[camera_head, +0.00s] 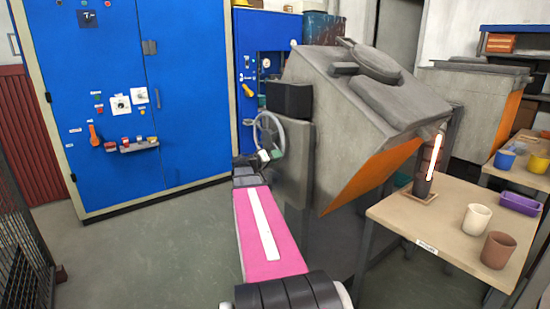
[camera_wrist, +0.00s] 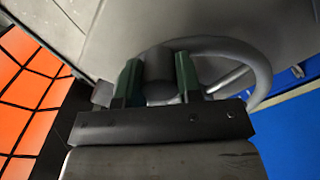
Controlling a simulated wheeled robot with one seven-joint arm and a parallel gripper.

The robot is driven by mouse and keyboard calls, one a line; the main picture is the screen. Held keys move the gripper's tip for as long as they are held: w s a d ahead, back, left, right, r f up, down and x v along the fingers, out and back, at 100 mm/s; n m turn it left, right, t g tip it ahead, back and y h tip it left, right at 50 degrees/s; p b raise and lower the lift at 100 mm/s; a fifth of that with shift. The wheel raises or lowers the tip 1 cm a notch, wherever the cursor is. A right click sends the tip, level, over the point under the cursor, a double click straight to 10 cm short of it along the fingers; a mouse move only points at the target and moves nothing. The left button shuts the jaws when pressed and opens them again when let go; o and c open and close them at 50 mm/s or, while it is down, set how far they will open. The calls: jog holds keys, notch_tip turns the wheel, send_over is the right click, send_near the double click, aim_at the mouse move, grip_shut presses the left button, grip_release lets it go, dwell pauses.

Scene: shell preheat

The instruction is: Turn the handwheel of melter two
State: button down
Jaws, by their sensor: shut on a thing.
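The grey handwheel (camera_head: 259,127) stands on the side of the grey melter (camera_head: 335,100), left of its orange panel. In the wrist view the rim of the handwheel (camera_wrist: 262,72) curves behind and to the right of my gripper. My gripper (camera_wrist: 158,76) has its two green fingers on either side of a dark rounded part of the wheel and is shut on it. I cannot tell whether that part is the rim or a knob on it. In the head view my gripper (camera_head: 266,156) is at the wheel's lower edge, small and partly hidden by my arm.
A tall blue cabinet (camera_head: 190,80) stands at the left. A wooden table (camera_head: 410,215) at the right bears a cream cup (camera_head: 476,219), a brown cup (camera_head: 498,250) and a dark holder with a glowing rod (camera_head: 432,160). Floor (camera_head: 150,250) between cabinet and arm is clear.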

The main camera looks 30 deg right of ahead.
jog(key=c, duration=0.8)
grip_release()
jog(key=shift+a, duration=0.15)
jog(key=a, duration=0.7)
jog(key=s+a, duration=0.1)
jog(key=a, duration=0.2)
jog(key=shift+a, duration=0.3)
jog(key=shift+w, duration=0.1)
jog(key=s+a+f+n+y, duration=0.25)
jog(key=a+f+y, duration=0.35)
jog(key=f, duration=0.4)
jog(key=s+a+f+n+y, duration=0.2)
jog(key=s+a+f+y, duration=0.2)
jog(key=a+f, duration=0.4)
jog(key=s+a+f+n+y, duration=0.1)
jog(key=s+a+f+y, duration=0.1)
jog(key=a, duration=0.3)
jog(key=s+a+f+n+y, duration=0.1)
jog(key=s+a+f+y, duration=0.1)
jog(key=a+f+y, duration=0.1)
jog(key=s+a+f+n+g+y, duration=0.1)
jog(key=s+a+f+y, duration=0.1)
jog(key=a, duration=0.6)
jog(key=shift+s+f+y, duration=0.2)
jog(key=shift+f+y, duration=0.05)
jog(key=shift+f, duration=0.4)
jog(key=shift+s+f+y, duration=0.15)
jog(key=shift+f+y, duration=0.1)
jog(key=shift+f, duration=0.4)
